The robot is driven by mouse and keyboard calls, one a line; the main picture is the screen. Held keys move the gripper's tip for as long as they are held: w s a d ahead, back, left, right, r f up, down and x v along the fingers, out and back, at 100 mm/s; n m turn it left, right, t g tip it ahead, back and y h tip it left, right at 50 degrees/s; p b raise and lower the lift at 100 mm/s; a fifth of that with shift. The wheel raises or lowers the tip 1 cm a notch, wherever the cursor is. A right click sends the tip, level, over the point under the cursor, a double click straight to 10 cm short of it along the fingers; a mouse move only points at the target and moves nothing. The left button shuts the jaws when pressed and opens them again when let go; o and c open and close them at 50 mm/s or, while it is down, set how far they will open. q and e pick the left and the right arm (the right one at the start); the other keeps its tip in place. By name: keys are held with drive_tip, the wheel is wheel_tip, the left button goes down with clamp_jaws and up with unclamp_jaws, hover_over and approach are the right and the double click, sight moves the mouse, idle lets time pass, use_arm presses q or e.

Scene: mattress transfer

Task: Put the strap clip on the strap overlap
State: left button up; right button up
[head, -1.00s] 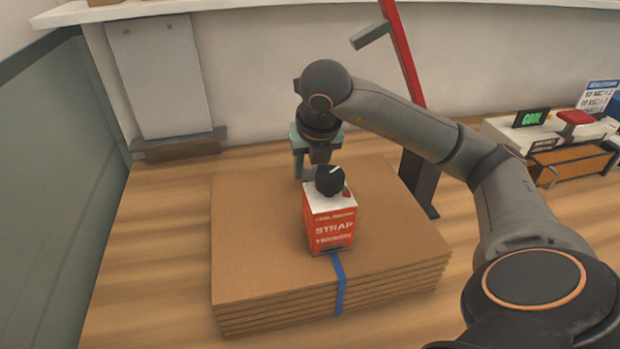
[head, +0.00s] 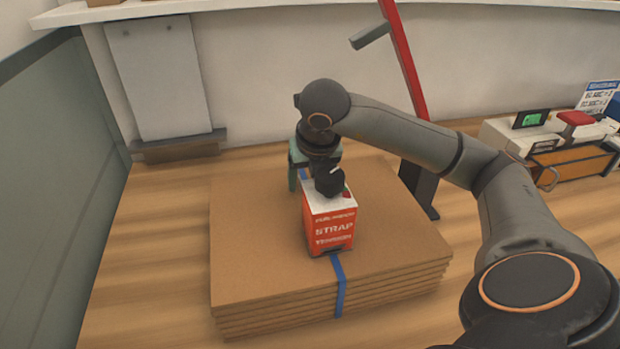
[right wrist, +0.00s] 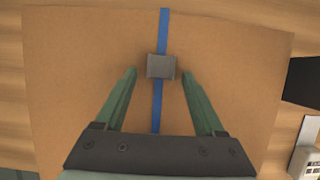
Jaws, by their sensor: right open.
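The small grey strap clip (right wrist: 161,66) lies on the blue strap (right wrist: 163,30), across its width, on top of the cardboard stack (right wrist: 80,60). My right gripper (right wrist: 160,73) is open, with its green fingers apart on either side of the strap and the clip between and just beyond the tips in the picture. The strap (head: 340,290) runs down the stack's front. My left gripper is not in view.
A red post (head: 405,60) rises behind my right arm. A bench with a green display (head: 530,118) stands at the right. The floor left of the stack is clear.

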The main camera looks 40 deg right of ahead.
drive_tip(key=shift+r, duration=0.15)
use_arm(q)
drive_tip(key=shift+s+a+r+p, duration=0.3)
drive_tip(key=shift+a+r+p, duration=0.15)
drive_tip(key=shift+p, duration=0.4)
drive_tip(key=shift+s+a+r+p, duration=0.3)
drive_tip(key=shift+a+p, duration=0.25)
drive_tip(key=shift+p, duration=0.25)
use_arm(e)
drive_tip(key=v, duration=1.2)
